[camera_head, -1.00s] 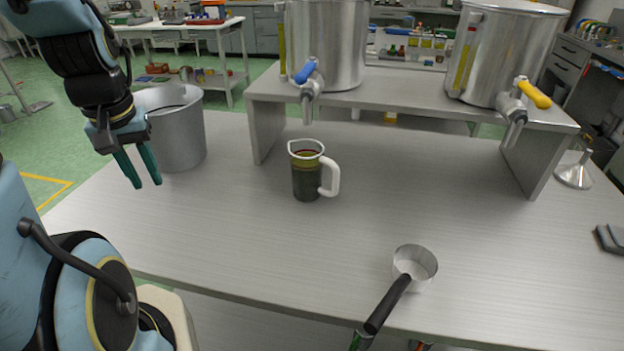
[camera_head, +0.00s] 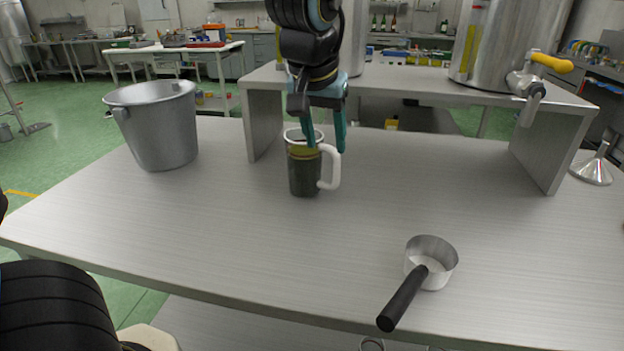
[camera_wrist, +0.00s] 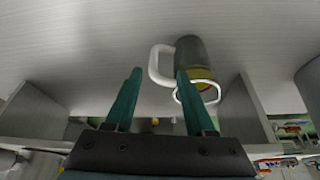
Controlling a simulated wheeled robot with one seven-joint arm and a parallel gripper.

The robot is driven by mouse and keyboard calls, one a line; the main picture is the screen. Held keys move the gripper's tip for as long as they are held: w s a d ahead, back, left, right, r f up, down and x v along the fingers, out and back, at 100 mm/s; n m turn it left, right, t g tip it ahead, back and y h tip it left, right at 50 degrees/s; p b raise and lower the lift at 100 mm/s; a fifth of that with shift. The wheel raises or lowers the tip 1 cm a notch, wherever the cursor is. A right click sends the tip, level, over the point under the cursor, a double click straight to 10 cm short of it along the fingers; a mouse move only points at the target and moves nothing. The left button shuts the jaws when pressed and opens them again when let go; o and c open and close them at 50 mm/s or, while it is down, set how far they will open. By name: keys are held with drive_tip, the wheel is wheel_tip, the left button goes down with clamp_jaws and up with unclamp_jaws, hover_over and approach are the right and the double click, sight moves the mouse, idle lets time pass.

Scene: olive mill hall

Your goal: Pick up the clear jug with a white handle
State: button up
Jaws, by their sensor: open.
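The clear jug (camera_head: 304,176) stands upright on the steel table, with dark liquid below and a yellowish layer on top. Its white handle (camera_head: 331,168) points right in the head view. In the wrist view the jug (camera_wrist: 190,52) is at the upper middle, its handle (camera_wrist: 155,66) on the left. My gripper (camera_head: 325,150) is open and points down at the jug's top. In the head view its fingers overlap the rim and the handle's top. In the wrist view one finger overlaps the rim and the handle lies between the fingers' lines. I cannot tell whether they touch.
A metal bucket (camera_head: 160,130) stands at the table's left. A steel riser (camera_head: 262,125) behind the jug carries large tanks, one with a yellow-handled tap (camera_head: 540,75). A black-handled scoop (camera_head: 432,262) lies front right, and a funnel (camera_head: 594,170) far right. The table's front left is clear.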

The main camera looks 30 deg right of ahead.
sight(336, 165)
drive_tip(key=d+f, duration=0.1)
drive_tip(key=f, duration=0.2)
drive_tip(key=d+f, duration=0.1)
drive_tip(key=f, duration=0.1)
drive_tip(key=shift+w+d, duration=0.15)
drive_tip(key=shift+d, duration=0.2)
drive_tip(key=shift+w+p+x, duration=0.2)
drive_tip(key=shift+p+x, duration=0.05)
drive_tip(key=shift+x, duration=1.1)
drive_tip(key=shift+w+p+x, duration=0.15)
drive_tip(key=shift+p+x, duration=0.1)
drive_tip(key=shift+x, duration=1.1)
drive_tip(key=shift+r, duration=0.1)
clamp_jaws()
